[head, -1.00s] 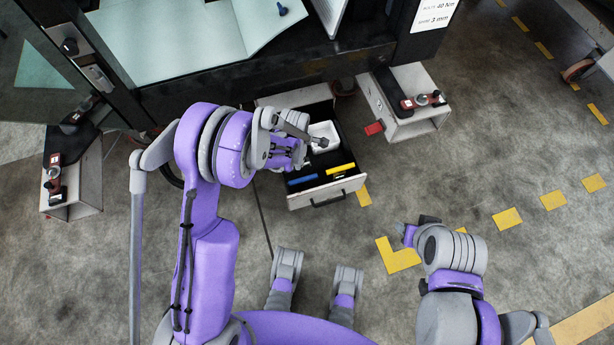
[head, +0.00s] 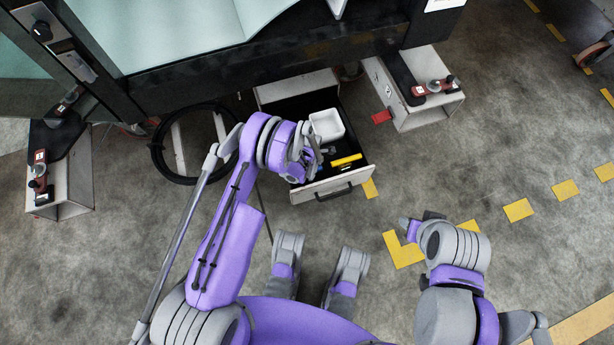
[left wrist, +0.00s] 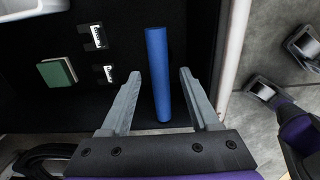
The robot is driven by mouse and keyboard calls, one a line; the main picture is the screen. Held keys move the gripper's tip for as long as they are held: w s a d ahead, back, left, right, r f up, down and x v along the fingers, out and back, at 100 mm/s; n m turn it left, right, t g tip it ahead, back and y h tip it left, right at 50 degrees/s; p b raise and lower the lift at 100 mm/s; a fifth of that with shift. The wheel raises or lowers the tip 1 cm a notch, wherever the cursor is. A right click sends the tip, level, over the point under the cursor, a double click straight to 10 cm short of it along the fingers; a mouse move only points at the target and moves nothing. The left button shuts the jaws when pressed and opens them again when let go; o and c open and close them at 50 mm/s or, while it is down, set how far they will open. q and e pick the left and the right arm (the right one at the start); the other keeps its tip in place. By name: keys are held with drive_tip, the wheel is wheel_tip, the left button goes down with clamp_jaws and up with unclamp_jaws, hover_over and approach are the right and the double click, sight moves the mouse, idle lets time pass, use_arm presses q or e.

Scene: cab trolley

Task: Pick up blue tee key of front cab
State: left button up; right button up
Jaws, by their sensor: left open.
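The blue tee key (left wrist: 158,75) lies in the black-floored open drawer (head: 346,186). In the left wrist view its blue bar runs lengthwise between the two fingers of my left gripper (left wrist: 157,92), with a gap on each side. The gripper is open and holds nothing. In the head view my left gripper (head: 317,156) is over the drawer and hides most of the blue key. My right gripper (head: 407,226) is away from the drawer at lower right, and its fingers are too small to read.
The drawer also holds a white bin (head: 327,124) and a yellow handle (head: 347,160). In the left wrist view a green block (left wrist: 57,73) and small labelled black pieces lie left of the key. The drawer's side wall (left wrist: 233,50) is close on the right.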

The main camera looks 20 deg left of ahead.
use_arm(q)
wheel_tip(320, 180, down, 5)
drive_tip(key=shift+s+a+r+b, duration=0.1)
drive_tip(key=shift+s+a+b, duration=0.05)
drive_tip(key=shift+b, duration=0.35)
clamp_jaws()
drive_tip(key=shift+r, duration=0.1)
idle(0.9)
